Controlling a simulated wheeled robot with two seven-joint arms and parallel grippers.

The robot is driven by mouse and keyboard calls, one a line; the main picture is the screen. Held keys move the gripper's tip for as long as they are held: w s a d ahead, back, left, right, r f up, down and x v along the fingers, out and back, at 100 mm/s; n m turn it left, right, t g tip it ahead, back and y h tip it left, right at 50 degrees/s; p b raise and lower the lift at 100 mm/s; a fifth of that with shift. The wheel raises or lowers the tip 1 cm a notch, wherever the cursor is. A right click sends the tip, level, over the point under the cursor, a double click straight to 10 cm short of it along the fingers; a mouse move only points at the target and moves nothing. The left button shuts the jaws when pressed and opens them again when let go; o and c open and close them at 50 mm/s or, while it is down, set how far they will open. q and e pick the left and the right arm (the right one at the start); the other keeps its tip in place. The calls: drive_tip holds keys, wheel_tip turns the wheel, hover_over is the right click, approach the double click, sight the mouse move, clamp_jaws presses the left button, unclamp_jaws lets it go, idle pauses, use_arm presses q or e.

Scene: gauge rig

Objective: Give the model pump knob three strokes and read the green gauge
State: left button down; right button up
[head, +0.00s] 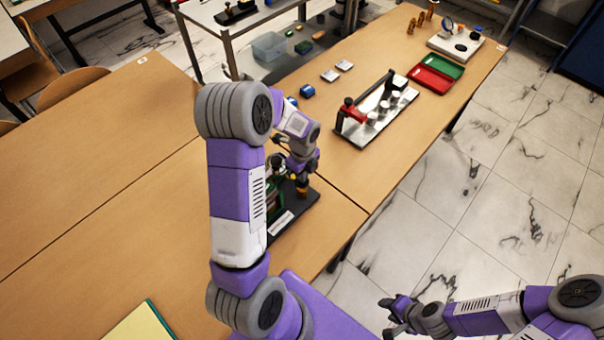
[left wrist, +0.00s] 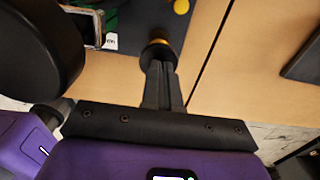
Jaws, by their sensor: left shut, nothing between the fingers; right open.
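The pump rig's dark base (head: 297,214) sits on the wooden table, partly hidden behind my left arm. A green part of it (head: 273,195) shows beside the arm; I cannot read any gauge face. The pump knob, black with an orange-yellow band, shows in the left wrist view (left wrist: 158,47) just beyond my fingertips. My left gripper (left wrist: 160,68) is shut and empty, pointing at the knob; whether it touches cannot be told. In the head view the left gripper (head: 301,172) is above the rig. My right gripper (head: 389,313) is open and empty, over the floor.
A rack with a red clamp and white cups (head: 372,117) stands farther along the table. Beyond it are red (head: 431,82) and green (head: 443,68) trays and a white board (head: 455,45).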

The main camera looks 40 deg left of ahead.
use_arm(q)
wheel_tip(320, 180, up, 11)
drive_tip(key=p, duration=0.1)
use_arm(e)
wheel_tip(320, 180, up, 2)
drive_tip(key=shift+r, duration=0.1)
use_arm(q)
drive_tip(key=shift+w+f, duration=0.1)
